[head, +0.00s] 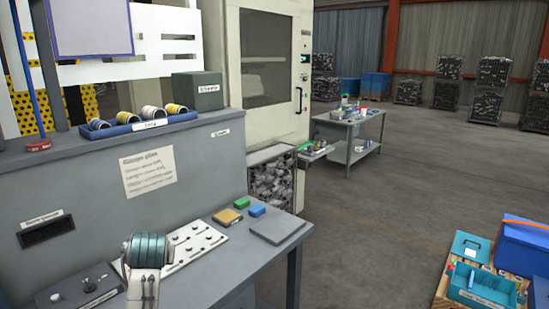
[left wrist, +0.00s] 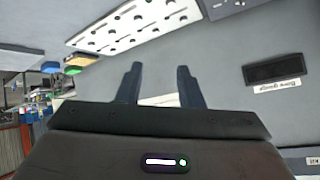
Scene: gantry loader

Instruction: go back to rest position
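My left gripper (left wrist: 160,72) is open in the left wrist view, its two dark fingers apart with nothing between them. Behind the fingers are the grey bench face and part of a pale note. In the head view, a banded teal part with pale prongs stands in front of the bench at the lower left; it looks like part of my left arm, and I cannot make out the dark fingers there. My right gripper is in neither view.
The grey bench (head: 215,290) carries a white holed plate (head: 190,247), small coloured boxes and a grey pad (head: 276,226). A blue tray (head: 150,127) of rolls sits on its upper ledge. A pallet with blue cases (head: 480,285) stands at right. Floor between is clear.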

